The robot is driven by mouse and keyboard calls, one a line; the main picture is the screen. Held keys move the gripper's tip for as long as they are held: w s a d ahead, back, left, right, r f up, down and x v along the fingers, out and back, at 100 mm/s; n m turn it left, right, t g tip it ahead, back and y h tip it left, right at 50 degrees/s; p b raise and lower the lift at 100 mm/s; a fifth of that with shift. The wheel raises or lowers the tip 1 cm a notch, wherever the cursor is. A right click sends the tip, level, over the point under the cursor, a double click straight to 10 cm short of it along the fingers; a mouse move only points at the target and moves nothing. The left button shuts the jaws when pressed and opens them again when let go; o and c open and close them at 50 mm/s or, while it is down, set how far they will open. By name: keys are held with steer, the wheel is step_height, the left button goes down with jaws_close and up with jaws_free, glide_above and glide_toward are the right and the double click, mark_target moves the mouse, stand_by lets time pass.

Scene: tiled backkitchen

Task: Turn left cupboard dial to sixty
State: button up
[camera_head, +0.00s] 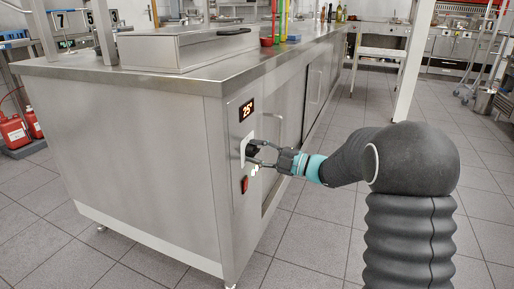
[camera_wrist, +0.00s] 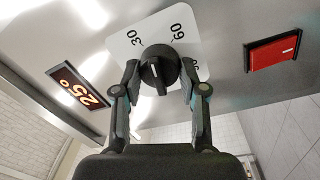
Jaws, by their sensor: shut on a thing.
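The black cupboard dial (camera_wrist: 160,71) sits on a white scale plate (camera_wrist: 156,27) on the steel end panel. The plate shows 30, 60 and part of what looks like 90. My gripper (camera_wrist: 158,84) is shut on the dial, one finger on each side of it. In the head view the gripper (camera_head: 258,154) reaches the dial (camera_head: 251,148) from the right. A small pale mark shows on the knob, but I cannot tell exactly which number it points to. The display (camera_head: 246,110) above the dial reads about 25°; it also shows in the wrist view (camera_wrist: 77,87).
A red switch (camera_head: 244,185) is below the dial, and shows in the wrist view (camera_wrist: 272,53). The steel counter (camera_head: 140,150) fills the left, with a cupboard door handle (camera_head: 315,87) along its side. Red canisters (camera_head: 14,132) stand at far left. The tiled floor (camera_head: 310,240) before the panel is clear.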

steer(key=m+p, duration=0.2)
steer(key=m, duration=0.1)
steer(key=m+p, duration=0.1)
steer(key=shift+r+m, duration=0.3)
steer(key=shift+f+m+h+p, duration=0.15)
steer(key=shift+m+h+p, duration=0.15)
steer(key=shift+m+p, duration=1.15)
steer(key=shift+m, duration=0.35)
steer(key=o, duration=1.1)
steer(key=shift+f, duration=0.1)
steer(key=shift+o, duration=0.2)
steer(key=v, duration=1.2)
steer(key=shift+f, duration=0.1)
